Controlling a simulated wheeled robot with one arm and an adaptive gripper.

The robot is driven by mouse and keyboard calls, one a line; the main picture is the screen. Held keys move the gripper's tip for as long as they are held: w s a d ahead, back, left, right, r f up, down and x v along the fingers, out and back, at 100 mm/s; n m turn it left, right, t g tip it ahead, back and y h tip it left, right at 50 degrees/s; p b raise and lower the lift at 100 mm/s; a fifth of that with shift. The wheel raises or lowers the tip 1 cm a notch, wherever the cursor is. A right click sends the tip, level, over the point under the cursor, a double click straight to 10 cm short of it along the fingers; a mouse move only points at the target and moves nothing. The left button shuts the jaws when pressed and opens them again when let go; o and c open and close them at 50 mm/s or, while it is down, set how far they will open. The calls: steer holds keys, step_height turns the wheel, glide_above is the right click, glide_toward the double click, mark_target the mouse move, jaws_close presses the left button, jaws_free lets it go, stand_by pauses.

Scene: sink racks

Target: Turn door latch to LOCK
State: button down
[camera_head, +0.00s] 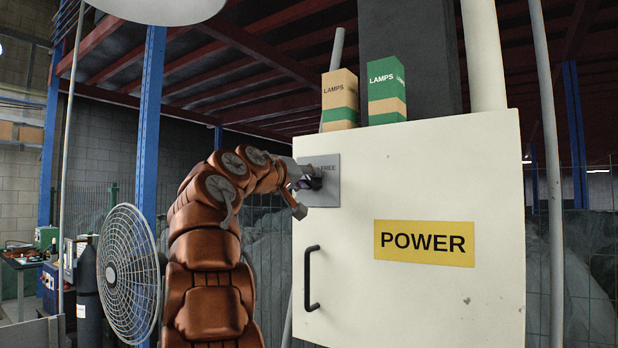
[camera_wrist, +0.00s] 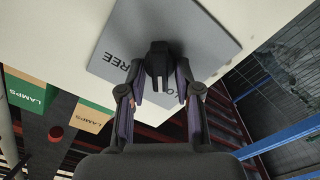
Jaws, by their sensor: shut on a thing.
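The door latch is a dark knob (camera_wrist: 158,60) on a grey plate (camera_wrist: 205,30) on the cream power cabinet. The plate also shows in the head view (camera_head: 329,196), near the door's upper left corner, with FREE readable on it. In the wrist view FREE appears upside down, and another word is mostly hidden behind the knob and a finger. My gripper (camera_wrist: 159,88) is shut on the latch, with one finger on each side. In the head view my gripper (camera_head: 301,187) reaches the plate from the left and hides part of the latch. I cannot tell which word the latch points to.
The cabinet door has a black handle (camera_head: 310,278) below the latch and a yellow POWER label (camera_head: 424,243). Two LAMPS boxes (camera_head: 340,99) (camera_head: 387,90) stand on the cabinet. A round fan (camera_head: 130,268) stands left of my arm.

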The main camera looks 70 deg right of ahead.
steer(key=shift+s+f+n, duration=0.1)
steer(key=shift+n, duration=0.5)
steer(key=c, duration=0.8)
jaws_free()
steer(key=v, duration=1.2)
